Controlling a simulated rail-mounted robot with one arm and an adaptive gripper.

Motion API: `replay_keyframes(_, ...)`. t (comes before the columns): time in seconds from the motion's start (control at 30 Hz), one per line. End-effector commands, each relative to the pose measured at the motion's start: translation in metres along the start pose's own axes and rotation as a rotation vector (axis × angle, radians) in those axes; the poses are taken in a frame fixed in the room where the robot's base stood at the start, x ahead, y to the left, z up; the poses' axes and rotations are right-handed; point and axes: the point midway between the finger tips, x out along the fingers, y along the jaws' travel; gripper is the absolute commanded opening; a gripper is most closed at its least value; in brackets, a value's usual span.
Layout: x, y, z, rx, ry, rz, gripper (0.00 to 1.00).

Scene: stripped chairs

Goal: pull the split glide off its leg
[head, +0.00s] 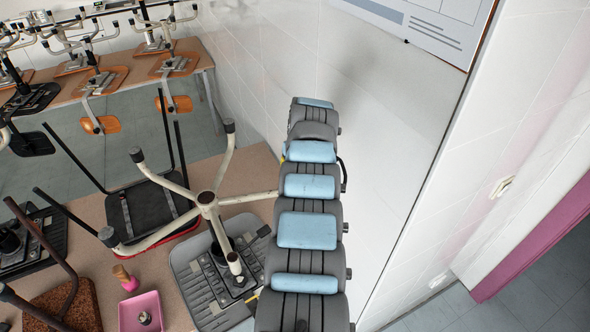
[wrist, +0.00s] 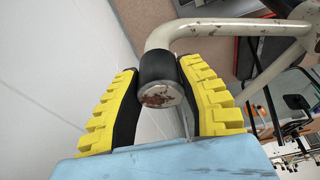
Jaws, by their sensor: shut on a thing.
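The chair's pale tubular leg (wrist: 230,28) bends and ends in a black glide sleeve (wrist: 158,66). The sleeve's round end face is pale with rust-brown patches and points toward the wrist camera. My gripper (wrist: 160,70) has its yellow-backed black fingers on both sides of the sleeve, shut on it. No split shows from this side. In the head view the upturned chair's leg base (head: 208,199) stands left of my arm. One leg runs right and passes behind my arm, which hides its end and my gripper.
The chair's grey seat (head: 190,284) lies under the leg base. A pink tray (head: 129,315) holding a small object and a wooden-handled pink item (head: 124,276) are at the lower left. Other upturned chairs stand behind. A white tiled wall (head: 385,115) rises close right of my arm.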

Motion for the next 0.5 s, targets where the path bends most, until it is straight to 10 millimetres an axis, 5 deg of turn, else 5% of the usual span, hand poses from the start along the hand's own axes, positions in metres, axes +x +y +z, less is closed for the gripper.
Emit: replay_keyframes(0.5,-0.0097,0.0002,-0.0031,0.000,0.001,0.000,0.00)
